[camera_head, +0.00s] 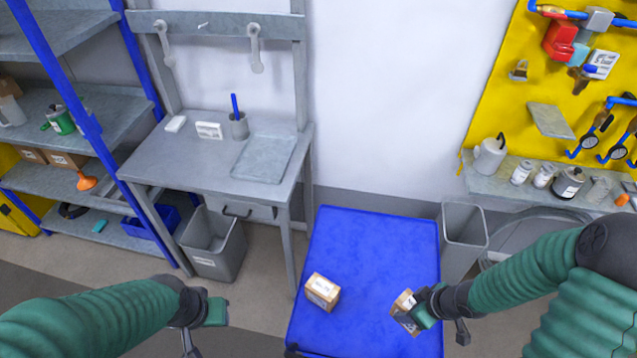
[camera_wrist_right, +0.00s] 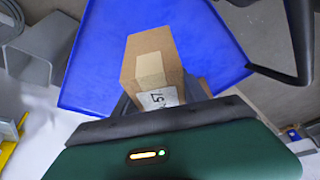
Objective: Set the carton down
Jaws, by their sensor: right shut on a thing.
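My right gripper (camera_head: 424,307) is shut on a small brown carton (camera_head: 404,311) with a white label. The carton is over the right part of a blue-topped table (camera_head: 360,240); I cannot tell whether it touches the top. In the right wrist view the same carton (camera_wrist_right: 152,62) sits between the fingers, with the blue surface (camera_wrist_right: 205,40) behind it. A second carton (camera_head: 322,291) with a white label rests on the blue top, left of the held one. My left gripper (camera_head: 203,325) is at the lower left, away from the table; its fingers are not clear.
A grey bench (camera_head: 195,160) with a tray (camera_head: 263,158) and cup stands behind left. Grey bins stand left (camera_head: 213,245) and right (camera_head: 464,235) of the blue table. A shelf with several jars (camera_head: 570,182) is at the right. The back of the blue top is clear.

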